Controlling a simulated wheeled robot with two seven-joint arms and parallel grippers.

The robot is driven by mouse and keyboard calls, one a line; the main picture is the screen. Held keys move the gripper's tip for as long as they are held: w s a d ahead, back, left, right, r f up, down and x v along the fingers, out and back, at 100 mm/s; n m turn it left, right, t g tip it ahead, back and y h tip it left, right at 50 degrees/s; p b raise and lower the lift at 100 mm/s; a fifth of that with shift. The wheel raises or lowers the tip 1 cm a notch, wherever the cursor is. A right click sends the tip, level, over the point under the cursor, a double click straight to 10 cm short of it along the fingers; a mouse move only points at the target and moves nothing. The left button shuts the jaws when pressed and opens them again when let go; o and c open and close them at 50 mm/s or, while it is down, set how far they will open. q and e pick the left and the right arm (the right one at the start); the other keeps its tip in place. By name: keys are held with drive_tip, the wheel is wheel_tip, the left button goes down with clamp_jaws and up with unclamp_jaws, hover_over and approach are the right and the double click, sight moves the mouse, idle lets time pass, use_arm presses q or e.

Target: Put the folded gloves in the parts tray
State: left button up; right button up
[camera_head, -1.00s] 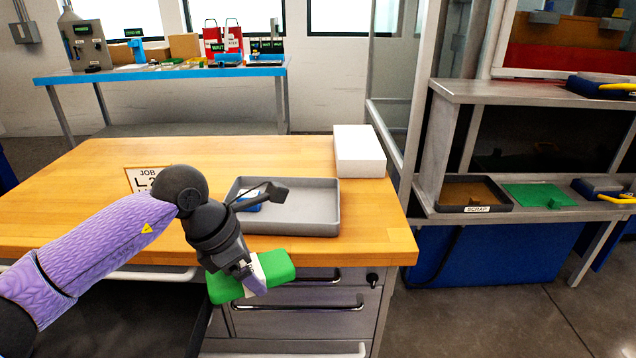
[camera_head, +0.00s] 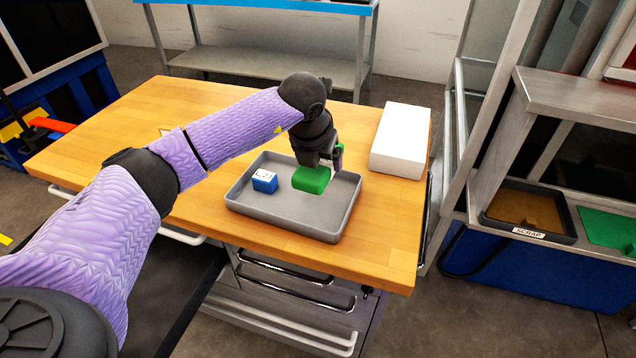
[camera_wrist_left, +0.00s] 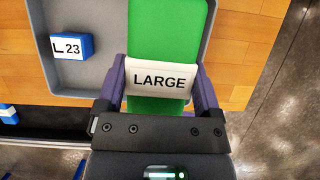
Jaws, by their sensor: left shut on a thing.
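The folded gloves are a green bundle (camera_head: 311,179) with a white band marked LARGE; the band (camera_wrist_left: 160,81) shows clearly in the left wrist view. My left gripper (camera_head: 322,160) is shut on the gloves and holds them over the right part of the grey parts tray (camera_head: 262,207). Whether the gloves touch the tray floor I cannot tell. The tray lies on the wooden bench. A blue block with a white label (camera_head: 265,181) sits in the tray's left part; in the left wrist view its label (camera_wrist_left: 67,48) reads L23. My right gripper is not in view.
A white box (camera_head: 400,141) stands on the bench right of the tray. The wooden bench top (camera_head: 130,125) is mostly clear at the left. A shelf with a scrap bin (camera_head: 527,212) and a green mat (camera_head: 608,229) stands at the right.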

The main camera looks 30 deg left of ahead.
sight(311, 171)
use_arm(q)
wheel_tip(311, 171, down, 9)
drive_tip(key=shift+s+r+b, duration=0.1)
drive_tip(key=shift+s+b, duration=0.05)
drive_tip(key=shift+b, duration=1.1)
drive_tip(key=shift+r, duration=0.15)
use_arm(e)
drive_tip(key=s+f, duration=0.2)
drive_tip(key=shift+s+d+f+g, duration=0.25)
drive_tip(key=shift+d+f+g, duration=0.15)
use_arm(q)
drive_tip(key=o, duration=0.9)
drive_tip(key=shift+o, duration=0.5)
drive_tip(key=p+v, duration=0.4)
drive_tip(key=v, duration=0.7)
drive_tip(key=shift+r+p, duration=0.2)
drive_tip(key=shift+p, duration=0.15)
drive_tip(key=shift+r, duration=0.3)
drive_tip(key=shift+s, duration=0.1)
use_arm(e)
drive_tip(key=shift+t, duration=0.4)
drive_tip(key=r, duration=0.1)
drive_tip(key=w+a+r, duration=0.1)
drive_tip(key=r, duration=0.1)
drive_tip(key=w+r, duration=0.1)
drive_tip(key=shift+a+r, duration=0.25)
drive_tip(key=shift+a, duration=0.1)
